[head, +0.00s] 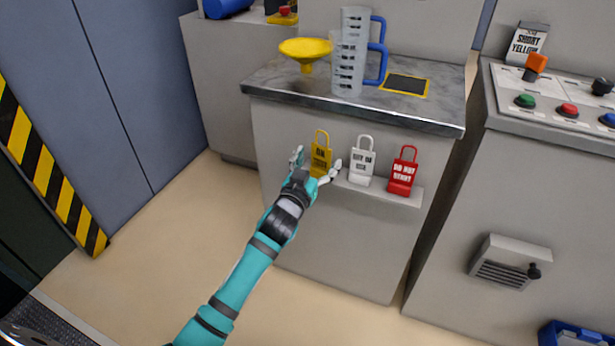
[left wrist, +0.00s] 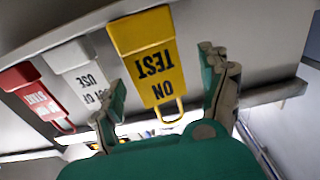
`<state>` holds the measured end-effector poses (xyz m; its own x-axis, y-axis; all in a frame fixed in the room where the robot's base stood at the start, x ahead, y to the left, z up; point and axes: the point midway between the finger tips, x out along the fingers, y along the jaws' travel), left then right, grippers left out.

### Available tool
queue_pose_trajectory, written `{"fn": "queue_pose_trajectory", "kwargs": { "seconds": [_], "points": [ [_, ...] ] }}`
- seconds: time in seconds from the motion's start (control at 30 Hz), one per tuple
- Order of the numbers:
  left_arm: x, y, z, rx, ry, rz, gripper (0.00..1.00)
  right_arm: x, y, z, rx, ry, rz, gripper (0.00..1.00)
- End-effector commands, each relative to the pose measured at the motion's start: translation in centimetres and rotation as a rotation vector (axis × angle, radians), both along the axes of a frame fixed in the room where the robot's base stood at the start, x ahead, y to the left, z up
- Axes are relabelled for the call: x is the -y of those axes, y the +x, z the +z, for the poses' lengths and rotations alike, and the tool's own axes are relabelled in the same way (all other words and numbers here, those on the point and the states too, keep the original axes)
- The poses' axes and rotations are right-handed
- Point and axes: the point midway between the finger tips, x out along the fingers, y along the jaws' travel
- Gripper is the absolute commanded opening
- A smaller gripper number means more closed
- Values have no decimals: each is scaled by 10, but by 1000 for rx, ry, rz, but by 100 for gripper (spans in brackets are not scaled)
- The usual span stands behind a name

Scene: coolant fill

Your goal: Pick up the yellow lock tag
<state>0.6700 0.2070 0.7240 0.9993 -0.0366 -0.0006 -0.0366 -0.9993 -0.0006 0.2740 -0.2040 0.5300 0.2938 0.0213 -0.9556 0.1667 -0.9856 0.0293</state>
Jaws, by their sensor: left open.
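The yellow lock tag (head: 321,158) stands upright on a small ledge on the front of the grey cabinet, leftmost in a row of tags. It has a shackle loop on top and dark lettering. In the left wrist view the yellow tag (left wrist: 148,55) appears upside down, reading "ON TEST". My left gripper (head: 317,168) is open in front of it, with one finger to each side of the tag. In the left wrist view the fingers (left wrist: 165,95) also flank the tag; I cannot tell whether either touches it. My right gripper is not in view.
A white tag (head: 361,167) and a red tag (head: 403,172) stand to the right on the same ledge (head: 378,192). The countertop (head: 270,82) above holds a yellow funnel (head: 305,48) and clear jugs (head: 349,65) with blue handles. A control panel (head: 505,82) is at right.

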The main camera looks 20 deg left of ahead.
Motion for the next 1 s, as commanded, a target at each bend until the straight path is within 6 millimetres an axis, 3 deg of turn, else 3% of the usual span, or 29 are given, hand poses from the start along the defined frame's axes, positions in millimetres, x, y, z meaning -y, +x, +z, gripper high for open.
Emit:
{"fn": "queue_pose_trajectory", "kwargs": {
  "seconds": [0.2,0.4,0.83,1.0],
  "points": [
    [-2,-50,-2,-3,0,1,78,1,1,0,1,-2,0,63],
    [-3,-81,-1,-3,-1,0,78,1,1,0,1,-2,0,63],
    [-4,-93,0,-1,0,1,78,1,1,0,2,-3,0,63],
    [-2,-95,-5,-13,42,11,59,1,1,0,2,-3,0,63]
  ]
}}
